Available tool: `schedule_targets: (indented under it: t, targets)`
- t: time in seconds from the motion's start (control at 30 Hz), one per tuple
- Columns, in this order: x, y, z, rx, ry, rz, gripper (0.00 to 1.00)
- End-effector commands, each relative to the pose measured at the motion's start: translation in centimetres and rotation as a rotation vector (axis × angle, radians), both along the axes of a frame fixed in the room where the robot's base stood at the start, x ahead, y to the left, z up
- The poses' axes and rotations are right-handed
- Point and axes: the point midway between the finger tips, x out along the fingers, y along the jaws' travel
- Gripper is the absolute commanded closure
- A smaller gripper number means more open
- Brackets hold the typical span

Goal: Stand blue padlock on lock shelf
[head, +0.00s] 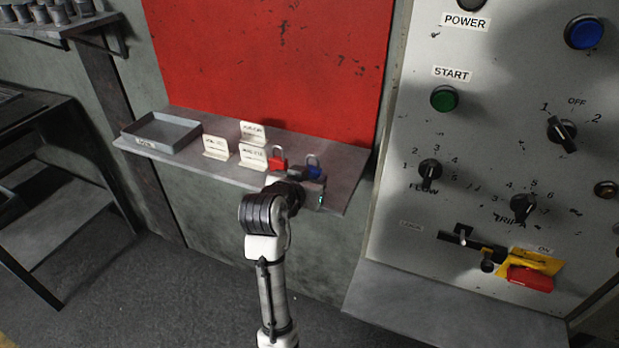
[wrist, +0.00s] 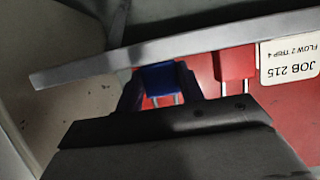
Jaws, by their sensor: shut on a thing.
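The blue padlock (head: 314,171) is upright at the right end of the grey lock shelf (head: 345,163), its shackle up. My gripper (head: 316,182) is at the shelf's front edge, shut on the blue padlock. In the wrist view, which is upside down, the blue padlock (wrist: 158,76) sits between my two dark fingers (wrist: 161,90). Its base meets the line of the shelf edge (wrist: 130,58); I cannot tell whether it rests on the shelf. A red padlock (head: 278,161) stands just left of it, apart, and shows in the wrist view (wrist: 236,64).
White cards (head: 252,156) stand left of the red padlock, and a grey tray (head: 160,133) sits at the shelf's left end. A red panel (head: 275,60) rises behind.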

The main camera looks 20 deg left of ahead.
Motion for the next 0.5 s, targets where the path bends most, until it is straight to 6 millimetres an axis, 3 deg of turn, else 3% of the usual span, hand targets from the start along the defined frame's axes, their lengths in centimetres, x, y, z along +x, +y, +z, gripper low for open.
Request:
schedule_targets:
  t: [0.07, 0.1, 0.27, 0.5]
  targets:
    - [0.00, -0.01, -0.33, 0.000, 0.000, 0.000, 0.87]
    - [0.01, -0.01, -0.37, 0.000, 0.000, 0.000, 0.61]
    - [0.01, 0.00, -0.27, 0.000, 0.000, 0.000, 0.40]
    - [0.01, 0.00, -0.24, 0.000, 0.000, 0.000, 0.40]
